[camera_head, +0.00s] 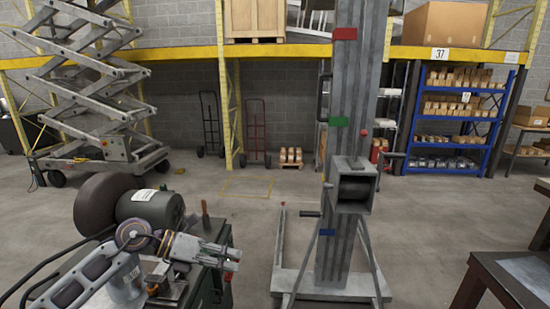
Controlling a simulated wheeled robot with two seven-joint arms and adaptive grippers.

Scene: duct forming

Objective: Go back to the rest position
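My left gripper (233,259) is at the lower left, in front of the green workbench (225,285) with the grinder. It points to the right, and its fingers look close together. I cannot tell whether they are fully shut, and no held object is clear. My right gripper is not in view.
A grinding machine (150,205) stands beside my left arm. A tall grey lift column (345,130) with a crank stands ahead on its base frame (330,288). A dark table (515,278) is at the lower right. Open floor (430,230) lies between the column and table.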

